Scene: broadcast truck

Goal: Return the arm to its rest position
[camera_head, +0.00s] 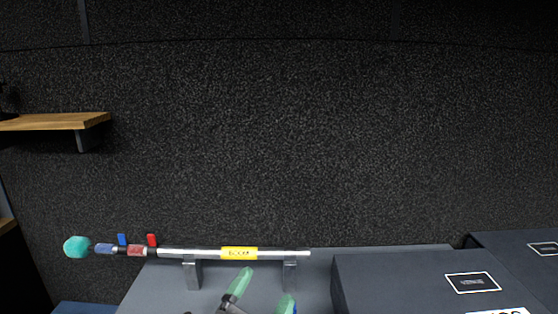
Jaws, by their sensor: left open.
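My left gripper (263,293) shows at the bottom edge, with two green-tipped fingers spread apart and nothing visible between them. The rest of the arm is mostly out of the frame. My right gripper is not in view. Just beyond the fingers, a silver rod (200,252) with a yellow label (239,253) lies level across two metal supports (192,273). Its left end carries red and blue bands, small red and blue tabs, and a teal ball (77,247). The fingers appear apart from the rod.
A dark box (400,275) with a white-framed label stands right of the gripper, and another dark box (515,250) is behind it at far right. The grey tabletop (150,293) is bare at left. A wooden shelf (55,122) juts from the dark speckled wall.

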